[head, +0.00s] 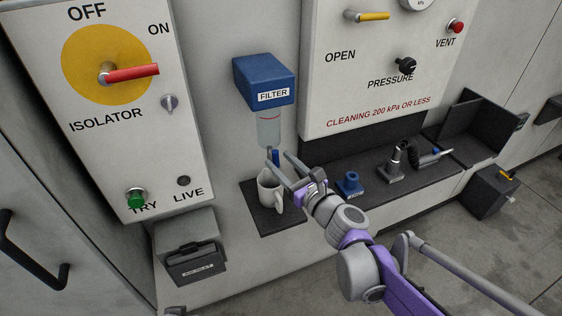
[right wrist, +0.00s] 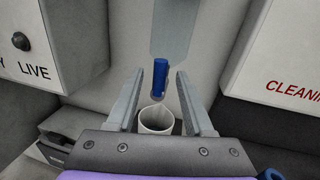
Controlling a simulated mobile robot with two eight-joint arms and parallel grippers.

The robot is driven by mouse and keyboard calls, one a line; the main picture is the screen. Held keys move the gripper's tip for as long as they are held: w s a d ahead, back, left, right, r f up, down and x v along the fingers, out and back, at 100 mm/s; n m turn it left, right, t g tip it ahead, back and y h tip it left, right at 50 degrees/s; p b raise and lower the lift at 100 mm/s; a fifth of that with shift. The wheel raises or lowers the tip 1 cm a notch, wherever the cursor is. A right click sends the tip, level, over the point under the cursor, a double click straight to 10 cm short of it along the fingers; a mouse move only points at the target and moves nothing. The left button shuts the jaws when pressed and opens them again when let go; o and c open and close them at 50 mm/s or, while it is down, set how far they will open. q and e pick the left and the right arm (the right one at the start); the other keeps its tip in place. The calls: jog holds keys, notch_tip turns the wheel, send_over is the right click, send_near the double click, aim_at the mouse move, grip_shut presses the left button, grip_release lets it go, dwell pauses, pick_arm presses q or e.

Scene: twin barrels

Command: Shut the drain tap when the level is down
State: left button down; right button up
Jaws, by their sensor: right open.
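The filter (head: 264,80) is a blue box on the wall with a see-through bowl (head: 268,130) below it. A red line crosses the bowl; I cannot make out the liquid level. The blue drain tap (head: 276,156) is under the bowl, its lever upright. It also shows in the right wrist view (right wrist: 160,76). A white mug (head: 267,190) stands below on a dark shelf. My right gripper (head: 277,159) is open, its fingers on either side of the tap, with gaps visible in the right wrist view (right wrist: 160,73). My left gripper is not in view.
The isolator panel (head: 108,170) with a red handle juts out at left. The cleaning panel (head: 380,75) stands at upper right. A dark shelf (head: 430,172) at right holds a blue fitting (head: 350,184) and grey tools. The mug is close beneath my right gripper.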

jog(key=shift+w+a, duration=0.15)
jog(key=shift+w, duration=0.1)
grip_shut()
